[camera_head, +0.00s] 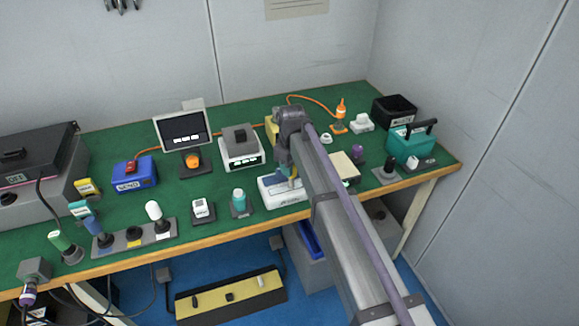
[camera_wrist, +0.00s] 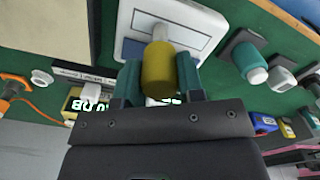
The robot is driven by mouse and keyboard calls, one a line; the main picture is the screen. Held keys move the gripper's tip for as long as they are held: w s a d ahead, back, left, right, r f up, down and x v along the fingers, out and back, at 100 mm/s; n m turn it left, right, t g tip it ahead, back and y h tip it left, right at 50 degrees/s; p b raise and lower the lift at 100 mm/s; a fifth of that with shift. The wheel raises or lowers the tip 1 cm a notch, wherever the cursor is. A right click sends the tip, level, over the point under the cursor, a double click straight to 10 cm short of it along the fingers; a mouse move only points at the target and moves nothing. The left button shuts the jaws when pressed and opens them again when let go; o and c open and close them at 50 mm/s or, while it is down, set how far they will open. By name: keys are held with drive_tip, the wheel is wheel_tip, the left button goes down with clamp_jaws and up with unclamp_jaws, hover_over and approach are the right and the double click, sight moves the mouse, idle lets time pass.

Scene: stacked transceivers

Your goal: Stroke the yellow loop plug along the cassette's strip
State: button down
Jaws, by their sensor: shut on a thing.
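The cassette (camera_head: 272,196) is a flat white block near the table's front edge, under my gripper (camera_head: 290,174). In the wrist view, the white cassette (camera_wrist: 198,20) lies just beyond my fingertips, with a blue-grey patch (camera_wrist: 132,48) on its face. My gripper (camera_wrist: 160,75) is shut on the yellow loop plug (camera_wrist: 159,70), held between two teal fingers. The plug's pale tip (camera_wrist: 162,32) points at the cassette's middle. I cannot tell whether the tip touches it. In the head view, my arm and fingers mostly hide the plug.
A beige-topped block (camera_head: 344,166) lies close on the right. An orange cable (camera_head: 316,100) runs across the back.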

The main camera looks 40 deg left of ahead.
drive_tip(key=shift+w+d, duration=0.6)
drive_tip(key=shift+w, duration=0.35)
drive_tip(key=shift+s, duration=0.1)
drive_tip(key=shift+s+a+f, duration=0.1)
drive_tip(key=shift+s+a, duration=0.25)
drive_tip(key=shift+s, duration=0.2)
drive_tip(key=shift+s+a, duration=0.3)
drive_tip(key=shift+s, duration=0.2)
wheel_tip(320, 180, up, 6)
drive_tip(key=p, duration=0.6)
drive_tip(key=c, duration=1.2)
unclamp_jaws()
drive_tip(key=shift+c, duration=0.2)
clamp_jaws()
